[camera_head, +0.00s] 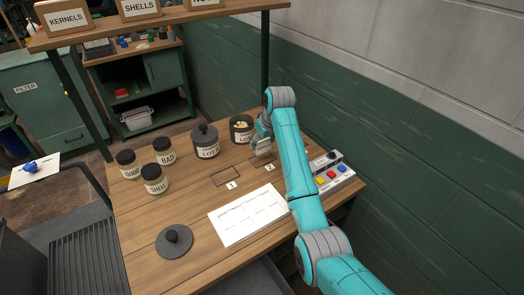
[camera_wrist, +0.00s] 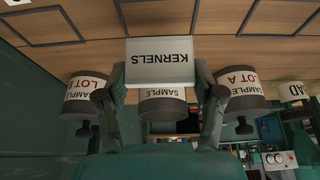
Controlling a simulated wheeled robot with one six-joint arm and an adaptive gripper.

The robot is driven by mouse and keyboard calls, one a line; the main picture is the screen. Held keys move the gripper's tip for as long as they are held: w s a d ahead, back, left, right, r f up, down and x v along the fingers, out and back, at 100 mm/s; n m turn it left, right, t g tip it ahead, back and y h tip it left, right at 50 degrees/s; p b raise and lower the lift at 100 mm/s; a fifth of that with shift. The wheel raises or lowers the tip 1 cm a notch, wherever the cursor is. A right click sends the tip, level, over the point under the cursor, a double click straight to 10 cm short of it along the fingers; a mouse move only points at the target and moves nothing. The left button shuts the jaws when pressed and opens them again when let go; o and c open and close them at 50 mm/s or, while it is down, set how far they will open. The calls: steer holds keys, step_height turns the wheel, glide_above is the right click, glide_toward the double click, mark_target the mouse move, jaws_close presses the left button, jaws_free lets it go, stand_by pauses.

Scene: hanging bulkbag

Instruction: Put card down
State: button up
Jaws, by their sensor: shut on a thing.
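My gripper (camera_wrist: 162,72) is shut on a white card (camera_wrist: 160,50) lettered KERNELS, with a finger at each side. In the head view my gripper (camera_head: 261,139) holds the card (camera_head: 262,148) above the wooden table, near the outlined rectangle marked 2 (camera_head: 259,159). I cannot tell whether the card touches the table. A second outlined rectangle, marked 1 (camera_head: 225,176), lies bare to the left. Behind the card stands an open sample jar (camera_head: 241,134) with pale contents; the card hides part of its label in the wrist view (camera_wrist: 163,103).
The lidded LOT A jar (camera_head: 206,143) stands left of the open jar; LOT B (camera_wrist: 85,92) shows in the wrist view. Smaller jars (camera_head: 154,180) stand left. A white board (camera_head: 247,216), loose lid (camera_head: 174,243) and button box (camera_head: 330,175) lie nearer. A shelf (camera_head: 165,19) spans above.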

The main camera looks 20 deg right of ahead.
mark_target(264, 147)
steer(key=shift+f, duration=2.1)
steer(key=shift+f, duration=0.15)
steer(key=o, duration=0.8)
steer(key=v, duration=1.2)
